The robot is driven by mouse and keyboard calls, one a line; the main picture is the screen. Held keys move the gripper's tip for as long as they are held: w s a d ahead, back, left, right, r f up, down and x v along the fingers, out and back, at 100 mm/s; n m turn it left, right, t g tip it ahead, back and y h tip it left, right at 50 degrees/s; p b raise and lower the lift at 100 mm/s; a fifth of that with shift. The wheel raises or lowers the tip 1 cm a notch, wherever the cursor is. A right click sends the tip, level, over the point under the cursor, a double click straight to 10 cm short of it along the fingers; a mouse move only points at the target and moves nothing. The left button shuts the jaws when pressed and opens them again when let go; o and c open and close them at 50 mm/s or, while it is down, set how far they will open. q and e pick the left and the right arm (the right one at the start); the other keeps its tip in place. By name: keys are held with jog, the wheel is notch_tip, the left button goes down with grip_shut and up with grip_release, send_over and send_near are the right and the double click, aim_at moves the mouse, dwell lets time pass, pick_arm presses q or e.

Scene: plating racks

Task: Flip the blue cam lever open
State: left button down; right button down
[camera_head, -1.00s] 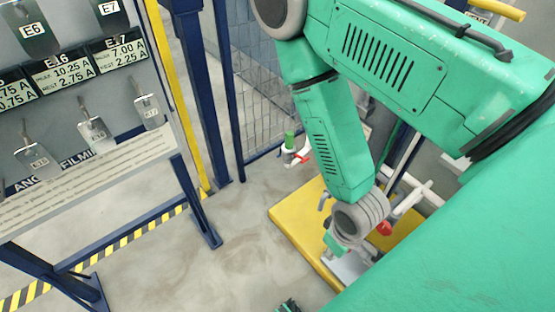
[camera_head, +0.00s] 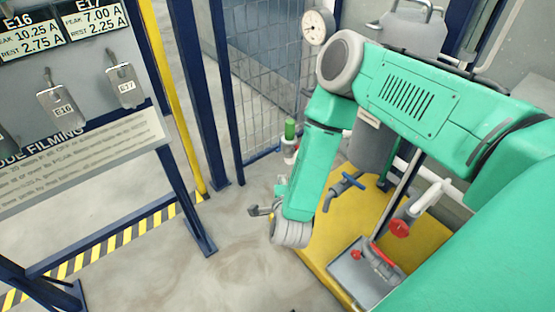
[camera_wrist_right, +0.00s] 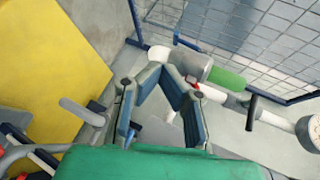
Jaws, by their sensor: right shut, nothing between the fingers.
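The blue lever (camera_head: 345,183) sits on a grey hooked fitting over the yellow platform in the head view, just right of my right forearm. I cannot tell from here how far it is swung. My right gripper (camera_head: 262,210) shows as a small dark part left of the wrist, mostly hidden by the arm and apart from the lever. In the wrist view the right gripper's (camera_wrist_right: 164,72) dark fingers lean together with nothing held. A grey lever-like bar (camera_wrist_right: 82,112) lies to their left; I cannot tell whether it belongs to the blue lever. My left gripper is out of view.
The yellow platform (camera_head: 312,240) carries a grey tray, white pipes and a red-handled valve (camera_head: 400,229). A green-topped cylinder (camera_head: 290,129) stands by the mesh fence (camera_head: 262,70). A gauge (camera_head: 317,26) is behind. The floor left of the platform is clear; a tag rack is further left.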

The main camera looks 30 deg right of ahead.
jog(key=w+r+b+x, duration=0.1)
jog(key=b+x, duration=0.5)
jog(key=x, duration=0.7)
jog(key=shift+r, duration=0.55)
jog(key=shift+d+f, duration=0.1)
jog(key=shift+d, duration=0.1)
